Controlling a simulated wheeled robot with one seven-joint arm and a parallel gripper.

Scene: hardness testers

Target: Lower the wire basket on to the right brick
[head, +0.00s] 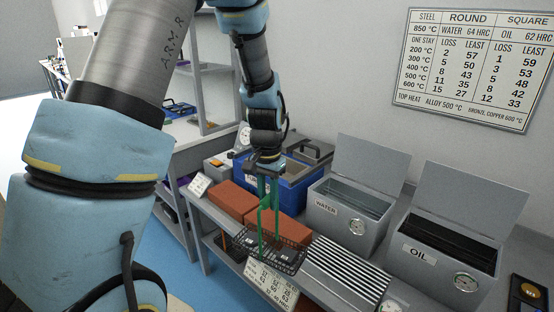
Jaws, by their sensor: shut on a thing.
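The wire basket (288,262) is a dark mesh tray with small grey pieces in it and tall green uprights (263,222). My gripper (266,172) is shut on the top of these uprights, and the basket hangs below it, about level. Two red-brown bricks lie on the bench: the left brick (232,199) and the right brick (291,229). In the head view the basket overlaps the front part of the right brick and hides some of it. The gap between basket and brick cannot be told from this one view.
A ribbed grey rack (345,272) lies right of the basket. Open-lidded WATER (343,221) and OIL (437,262) tanks stand behind it and to the right. A blue box (293,192) is behind the bricks. A number card (268,284) hangs at the bench front.

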